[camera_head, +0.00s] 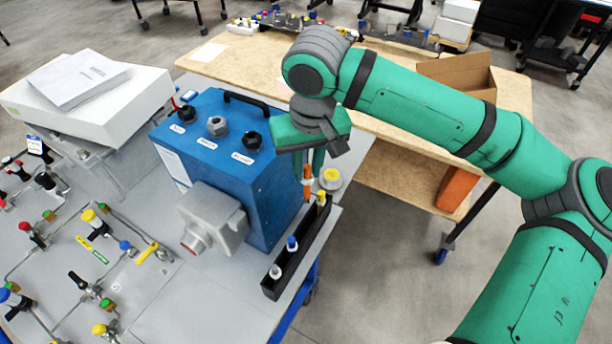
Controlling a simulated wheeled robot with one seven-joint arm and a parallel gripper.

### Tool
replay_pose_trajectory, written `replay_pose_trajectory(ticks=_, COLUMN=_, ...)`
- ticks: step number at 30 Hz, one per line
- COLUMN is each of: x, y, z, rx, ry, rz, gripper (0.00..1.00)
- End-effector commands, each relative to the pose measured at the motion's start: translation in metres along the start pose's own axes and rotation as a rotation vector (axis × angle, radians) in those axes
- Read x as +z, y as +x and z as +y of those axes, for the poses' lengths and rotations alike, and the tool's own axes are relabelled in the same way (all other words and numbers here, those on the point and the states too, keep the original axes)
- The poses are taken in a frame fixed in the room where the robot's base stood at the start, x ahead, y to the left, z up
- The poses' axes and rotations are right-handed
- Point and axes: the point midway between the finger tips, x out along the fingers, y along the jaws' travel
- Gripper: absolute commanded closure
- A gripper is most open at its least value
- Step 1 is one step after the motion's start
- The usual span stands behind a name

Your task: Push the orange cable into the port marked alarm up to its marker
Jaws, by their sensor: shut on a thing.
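The blue analyser box (222,175) stands on the grey panel with three cable ports on top: a black one (187,113), a grey one (217,126) and a black one (252,140). Each has a small white label in front, too small to read, so I cannot tell which is alarm. My gripper (313,172) points down just right of the box, shut on the orange cable (307,186). The cable is upright over the black rack (300,250); I cannot tell whether its lower end is still in the rack. Its marker is not clear.
White-and-blue (291,243) and yellow-topped (321,199) pieces stand in the rack, with a yellow round part (331,178) behind. A black handle (259,103) arches over the box's back edge. A grey housing (212,217) juts from its front. A white case (88,100) stands left.

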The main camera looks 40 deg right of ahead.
Motion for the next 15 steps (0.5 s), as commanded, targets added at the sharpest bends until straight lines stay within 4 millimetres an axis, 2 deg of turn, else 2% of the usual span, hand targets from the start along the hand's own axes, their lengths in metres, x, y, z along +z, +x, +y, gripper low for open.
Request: replay_pose_trajectory(ticks=15, x=-0.006, y=-0.036, z=-0.001, rx=0.001, ry=-0.002, rz=0.001, gripper=0.99)
